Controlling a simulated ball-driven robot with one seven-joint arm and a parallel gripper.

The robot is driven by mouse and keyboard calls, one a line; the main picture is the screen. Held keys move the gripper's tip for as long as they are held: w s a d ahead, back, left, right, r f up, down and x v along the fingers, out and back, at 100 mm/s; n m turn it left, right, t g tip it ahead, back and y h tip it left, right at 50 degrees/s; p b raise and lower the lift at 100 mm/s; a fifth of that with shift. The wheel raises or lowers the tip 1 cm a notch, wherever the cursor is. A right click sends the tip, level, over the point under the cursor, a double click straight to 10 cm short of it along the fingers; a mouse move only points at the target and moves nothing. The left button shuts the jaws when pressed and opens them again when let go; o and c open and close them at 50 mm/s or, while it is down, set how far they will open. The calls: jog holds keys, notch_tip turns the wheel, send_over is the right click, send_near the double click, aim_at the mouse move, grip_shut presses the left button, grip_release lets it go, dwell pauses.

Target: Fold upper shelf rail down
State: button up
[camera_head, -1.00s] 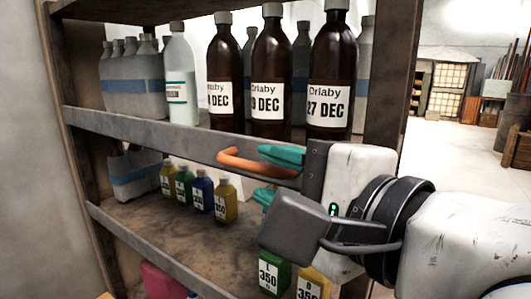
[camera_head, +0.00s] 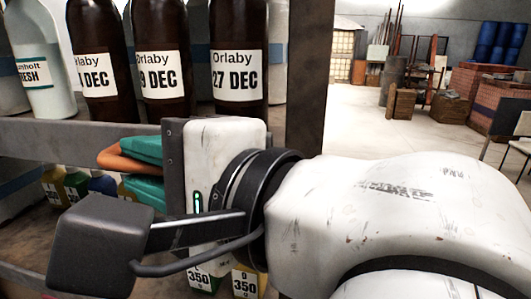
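The upper shelf rail (camera_head: 48,135) is a grey bar running along the front of the upper shelf, across the lower part of the bottles. It stands upright. An orange handle (camera_head: 113,160) sticks out from its front. My gripper (camera_head: 140,172) has teal fingers, one above and one below the handle. They are close together with the orange bar between them, so they appear shut on it. My gripper's body and wrist hide the right part of the rail.
Brown bottles (camera_head: 238,25) and a pale bottle (camera_head: 42,65) stand behind the rail. Small coloured bottles (camera_head: 75,183) stand on the shelf below. A shelf post (camera_head: 308,60) rises at the right. Open floor (camera_head: 350,115) lies beyond it, with crates (camera_head: 402,103) farther back.

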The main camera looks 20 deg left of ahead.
grip_shut()
jog(key=shift+f, duration=0.2)
notch_tip(320, 180, down, 8)
jog(key=n+g+y+b, duration=0.5)
jog(key=n+g+b, duration=0.1)
jog(key=n+b, duration=1.6)
jog(key=shift+w+r+n, duration=0.2)
jog(key=shift+w+n, duration=0.1)
jog(key=shift+w, duration=0.05)
jog(key=shift+g, duration=0.3)
jog(key=shift+o, duration=1.6)
grip_release()
